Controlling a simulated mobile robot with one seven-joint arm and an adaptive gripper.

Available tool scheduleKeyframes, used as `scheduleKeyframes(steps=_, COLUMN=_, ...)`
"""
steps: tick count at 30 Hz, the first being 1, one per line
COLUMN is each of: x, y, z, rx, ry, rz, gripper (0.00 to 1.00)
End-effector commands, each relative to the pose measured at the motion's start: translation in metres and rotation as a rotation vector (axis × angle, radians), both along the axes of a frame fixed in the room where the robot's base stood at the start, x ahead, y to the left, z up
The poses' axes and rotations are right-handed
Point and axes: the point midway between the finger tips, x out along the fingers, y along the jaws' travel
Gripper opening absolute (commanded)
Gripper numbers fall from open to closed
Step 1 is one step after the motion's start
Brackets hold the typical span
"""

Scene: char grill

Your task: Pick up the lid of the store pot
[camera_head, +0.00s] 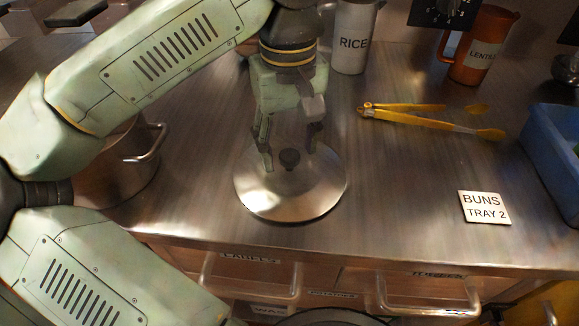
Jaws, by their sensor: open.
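A round metal lid (291,195) with a dark knob (290,158) lies on the steel counter near its front edge. My gripper (290,155) points down over the lid. Its fingers are open, one on each side of the knob, and the knob shows between them. Whether a finger touches the knob or the lid, I cannot tell. A metal pot (118,168) with a side handle stands to the left, partly hidden behind my arm; its top is not clearly seen.
Yellow tongs (430,118) lie to the right of the lid. A BUNS TRAY 2 card (485,207) lies front right, near a blue bin (553,150). A RICE jug (353,38) and an orange LENTILS jug (480,48) stand at the back. Drawers with handles are below the counter edge.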

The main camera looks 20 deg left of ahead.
Motion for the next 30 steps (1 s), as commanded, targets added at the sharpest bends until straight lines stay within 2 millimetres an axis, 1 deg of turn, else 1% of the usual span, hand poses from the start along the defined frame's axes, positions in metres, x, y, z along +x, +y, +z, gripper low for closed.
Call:
scheduleKeyframes(steps=3, x=-0.001, y=-0.001, z=-0.015, rx=0.000, ry=0.003, rz=0.001, gripper=0.50)
scheduleKeyframes(steps=6, x=-0.001, y=-0.001, z=-0.023, rx=0.000, ry=0.000, rz=0.002, gripper=0.50)
scheduleKeyframes(steps=13, x=-0.001, y=-0.001, z=-0.025, rx=-0.001, ry=-0.001, rz=0.002, gripper=0.50)
scheduleKeyframes(steps=30, x=0.000, y=-0.001, z=-0.024, rx=-0.001, ry=-0.001, rz=0.002, gripper=0.13)
